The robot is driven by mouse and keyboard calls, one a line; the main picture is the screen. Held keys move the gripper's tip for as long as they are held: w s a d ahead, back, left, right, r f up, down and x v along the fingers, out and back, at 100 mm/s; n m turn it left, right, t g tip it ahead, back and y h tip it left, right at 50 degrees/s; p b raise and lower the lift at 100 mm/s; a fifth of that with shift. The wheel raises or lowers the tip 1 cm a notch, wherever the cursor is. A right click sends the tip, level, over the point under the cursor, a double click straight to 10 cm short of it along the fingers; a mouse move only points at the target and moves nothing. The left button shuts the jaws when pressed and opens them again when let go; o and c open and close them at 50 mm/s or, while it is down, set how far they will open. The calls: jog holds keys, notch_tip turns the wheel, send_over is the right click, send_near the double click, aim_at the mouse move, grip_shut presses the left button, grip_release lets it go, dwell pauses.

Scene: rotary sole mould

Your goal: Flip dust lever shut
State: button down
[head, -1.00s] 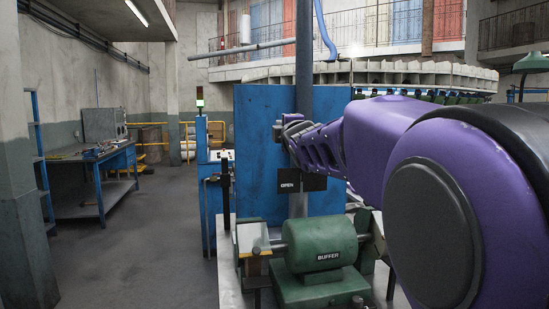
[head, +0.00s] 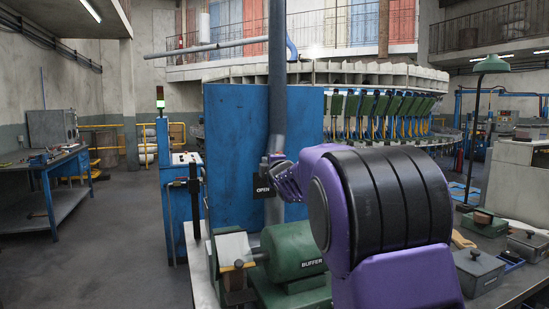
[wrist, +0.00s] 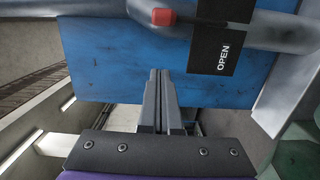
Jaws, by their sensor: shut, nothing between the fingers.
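A red-tipped end (wrist: 163,17), apparently the dust lever's, shows at the top of the wrist view against a grey pipe. The dark OPEN sign (wrist: 222,52) is beside it and reads sideways there. In the head view the sign (head: 262,192) is in front of the vertical grey duct pipe (head: 277,110). My gripper (wrist: 159,74) is shut and empty, with its fingers together in front of the blue panel (wrist: 100,60). In the wrist view its tips are below the red end, with a visible gap.
A green buffer machine (head: 290,250) stands on a bench below the sign. The rotary mould carousel (head: 380,105) is behind the blue panel. A bench with grey boxes (head: 478,270) is at the right. The floor at the left (head: 120,240) is open.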

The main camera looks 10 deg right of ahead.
jog(key=w+d+p, duration=0.2)
jog(key=w+d, duration=0.1)
jog(key=w, duration=0.2)
jog(key=shift+w+d, duration=0.15)
dwell(0.6)
jog(key=shift+d+m, duration=0.2)
jog(key=shift+m, duration=0.1)
